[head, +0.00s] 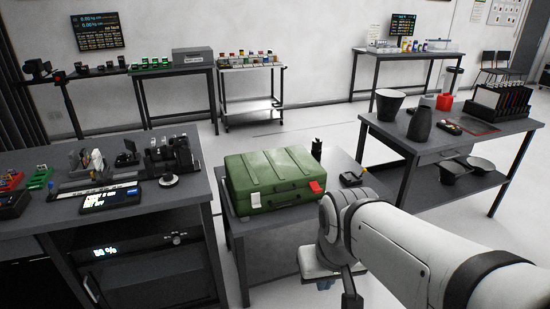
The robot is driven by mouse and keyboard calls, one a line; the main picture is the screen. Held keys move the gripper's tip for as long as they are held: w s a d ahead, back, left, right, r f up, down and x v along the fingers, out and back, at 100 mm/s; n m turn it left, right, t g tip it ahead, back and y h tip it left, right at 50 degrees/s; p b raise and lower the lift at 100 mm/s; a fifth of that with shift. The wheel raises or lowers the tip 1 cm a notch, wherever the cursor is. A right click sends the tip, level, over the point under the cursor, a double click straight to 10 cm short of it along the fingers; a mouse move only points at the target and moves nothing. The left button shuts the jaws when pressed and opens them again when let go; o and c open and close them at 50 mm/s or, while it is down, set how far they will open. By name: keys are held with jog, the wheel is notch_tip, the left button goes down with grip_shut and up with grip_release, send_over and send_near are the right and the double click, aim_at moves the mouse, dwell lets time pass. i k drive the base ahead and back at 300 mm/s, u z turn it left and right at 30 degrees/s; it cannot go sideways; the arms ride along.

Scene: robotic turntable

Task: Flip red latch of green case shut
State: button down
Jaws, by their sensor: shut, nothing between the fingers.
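The green case (275,180) lies on a low dark table with its lid down and its front facing me. The red latch (316,187) is a small red plate at the right end of the case's front, near the lid seam. The picture is too small to tell whether it is flipped open or shut. A white latch or tag (256,199) is at the left of the front. My gripper (350,299) points down below my wrist, in front of the case and apart from it. It is shut and empty, with its tips near the bottom edge.
The low table (270,240) also holds a black bottle (316,149) and a small dark item with yellow (351,179) right of the case. A cluttered workbench (130,205) stands left, another table (440,140) right. Floor shows between them.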

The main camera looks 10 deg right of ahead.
aim_at(315, 187)
jog(key=u, duration=0.2)
jog(key=i, duration=1.5)
jog(key=z, duration=0.5)
